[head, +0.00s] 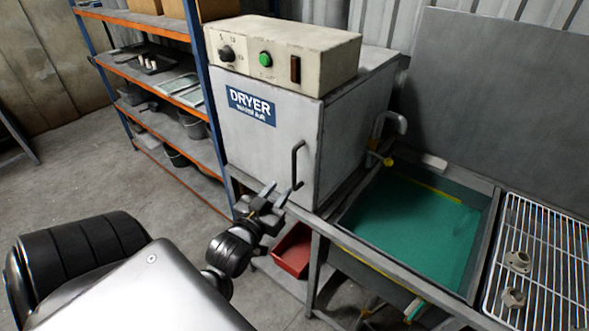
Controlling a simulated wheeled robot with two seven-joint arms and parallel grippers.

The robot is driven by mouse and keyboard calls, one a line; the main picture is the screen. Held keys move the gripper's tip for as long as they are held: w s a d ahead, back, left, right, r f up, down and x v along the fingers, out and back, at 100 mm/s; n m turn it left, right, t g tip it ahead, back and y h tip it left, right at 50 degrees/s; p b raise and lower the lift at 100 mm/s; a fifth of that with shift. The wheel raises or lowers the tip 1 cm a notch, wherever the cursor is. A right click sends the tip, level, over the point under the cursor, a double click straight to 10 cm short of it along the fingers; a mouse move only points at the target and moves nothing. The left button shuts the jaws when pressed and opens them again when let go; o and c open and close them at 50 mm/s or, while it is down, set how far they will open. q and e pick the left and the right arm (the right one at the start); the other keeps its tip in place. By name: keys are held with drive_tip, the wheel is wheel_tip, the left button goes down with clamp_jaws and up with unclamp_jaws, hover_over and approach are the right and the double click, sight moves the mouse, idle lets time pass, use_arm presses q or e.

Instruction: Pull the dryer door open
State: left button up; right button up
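The dryer (350,130) is a grey box with a control panel on top. Its door (255,145) faces me, carries a blue "DRYER" label (251,106) and looks shut. A dark, upright bar handle (297,165) sits at the door's right edge. My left gripper (274,194) is just left of and below the handle, in front of the door's lower part. Its two fingertips point up toward the door and look parted, with nothing between them. It appears apart from the handle, though depth is hard to judge. My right gripper is out of view.
A control box (285,55) with a knob and green button tops the dryer. A sink with a green bottom (415,225) and a wire rack (545,255) stand to the right. A red bin (292,250) is below. Blue-and-orange shelves (150,80) stand behind left.

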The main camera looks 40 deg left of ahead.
sight(293, 173)
use_arm(q)
drive_tip(key=p+x, duration=0.2)
drive_tip(key=x, duration=0.7)
drive_tip(key=shift+w+p, duration=0.2)
drive_tip(key=shift+p, duration=0.1)
clamp_jaws()
